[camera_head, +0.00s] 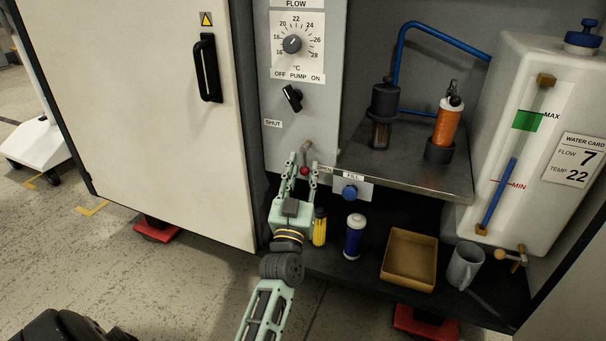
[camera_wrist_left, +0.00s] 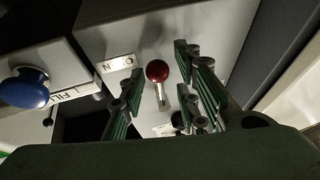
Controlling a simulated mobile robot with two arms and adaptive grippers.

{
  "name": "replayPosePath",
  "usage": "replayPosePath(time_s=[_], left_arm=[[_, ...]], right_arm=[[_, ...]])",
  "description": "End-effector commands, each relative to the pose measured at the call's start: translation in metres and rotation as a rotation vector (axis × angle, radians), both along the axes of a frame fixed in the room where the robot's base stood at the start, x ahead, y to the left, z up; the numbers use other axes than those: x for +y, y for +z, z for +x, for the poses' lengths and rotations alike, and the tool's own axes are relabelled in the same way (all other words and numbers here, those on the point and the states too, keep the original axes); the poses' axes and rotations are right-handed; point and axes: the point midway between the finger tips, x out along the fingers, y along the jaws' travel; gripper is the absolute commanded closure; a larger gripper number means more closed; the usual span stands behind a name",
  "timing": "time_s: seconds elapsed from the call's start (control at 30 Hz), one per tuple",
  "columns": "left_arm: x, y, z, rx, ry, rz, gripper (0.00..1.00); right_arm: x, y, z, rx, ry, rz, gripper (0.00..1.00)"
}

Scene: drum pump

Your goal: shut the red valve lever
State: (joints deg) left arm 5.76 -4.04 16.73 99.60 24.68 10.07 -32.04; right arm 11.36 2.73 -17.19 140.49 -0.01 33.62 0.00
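The red valve lever shows as a small red ball knob (camera_head: 304,171) on a short metal stem, low on the grey control panel below the SHUT label (camera_head: 272,123). My left gripper (camera_head: 302,168) is in front of it, with its open fingers pointing at the panel. In the left wrist view the red knob (camera_wrist_left: 157,71) lies between the open fingers of my left gripper (camera_wrist_left: 170,85), with a visible gap on both sides. I cannot tell how deep it sits between them. A label ending in N (camera_wrist_left: 118,65) is beside the knob. My right gripper is not in view.
A blue FILL knob (camera_head: 350,192) is just right of the lever. A yellow bottle (camera_head: 319,227), a blue-white bottle (camera_head: 354,236), a tan tray (camera_head: 409,259) and a grey mug (camera_head: 465,266) stand on the lower shelf. The cabinet door (camera_head: 160,120) is at left.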

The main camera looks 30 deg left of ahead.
Motion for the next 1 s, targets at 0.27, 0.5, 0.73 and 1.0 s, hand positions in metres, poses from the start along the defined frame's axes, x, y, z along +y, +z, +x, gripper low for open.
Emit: replayPosePath(time_s=[0.27,0.5,0.73,1.0], left_arm=[[0.0000,-0.0002,-0.0003,0.000,0.000,0.001,0.84],[0.0002,-0.0003,-0.0005,0.000,0.000,0.001,1.00],[0.0003,-0.0004,-0.0006,0.000,0.001,0.000,1.00],[0.0018,-0.0001,-0.0011,0.005,0.001,0.019,1.00]], right_arm=[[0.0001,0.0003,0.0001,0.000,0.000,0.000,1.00],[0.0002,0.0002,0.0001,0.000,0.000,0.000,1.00],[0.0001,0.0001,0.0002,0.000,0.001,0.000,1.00],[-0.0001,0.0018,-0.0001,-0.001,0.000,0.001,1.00]])
